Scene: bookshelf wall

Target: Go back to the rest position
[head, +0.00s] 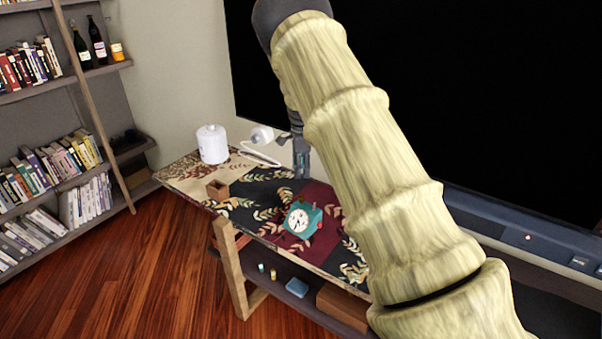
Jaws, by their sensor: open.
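My arm crosses the picture from the lower right to the top middle. My gripper (301,172) points down over the table (178,182), behind a teal clock and to the right of a white lamp. It is small here, and its jaws are open with nothing visible between them. The teal clock (302,219) with a white face stands on the patterned table top, nearer the camera than the gripper and apart from it. My arm hides the right part of the table.
A white canister (212,144), a white lamp (262,134) and a small brown box (218,190) stand on the table's left part. Under it, a shelf holds a blue item (297,287). A bookshelf (60,180) stands left. A large black screen (480,90) is behind my arm. Wooden floor lies clear.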

